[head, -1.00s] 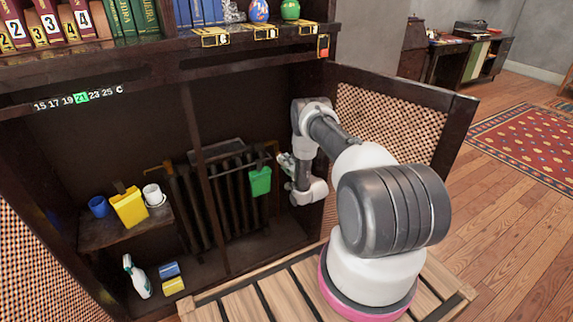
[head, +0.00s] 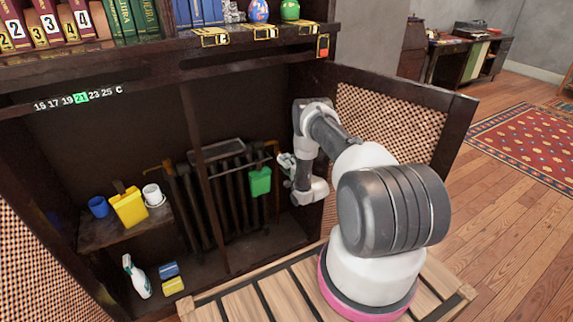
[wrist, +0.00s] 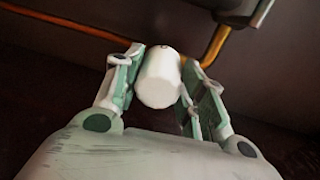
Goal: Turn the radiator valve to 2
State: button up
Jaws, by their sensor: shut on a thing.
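In the wrist view a white faceted radiator valve knob (wrist: 158,78) sits between the two fingers of my gripper (wrist: 160,75). My gripper is shut on it. No number can be read on the knob; a small dark mark shows near its far end. In the head view my gripper (head: 287,163) is at the right end of the dark radiator (head: 222,195), inside the cabinet. The knob itself cannot be made out there.
A copper pipe (wrist: 215,45) runs behind the knob. A green container (head: 260,181) hangs on the radiator. A shelf at left holds a yellow container (head: 129,207), a blue cup (head: 98,206) and a white cup (head: 153,194).

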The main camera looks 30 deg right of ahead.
jog(key=o, duration=1)
jog(key=shift+d, duration=0.1)
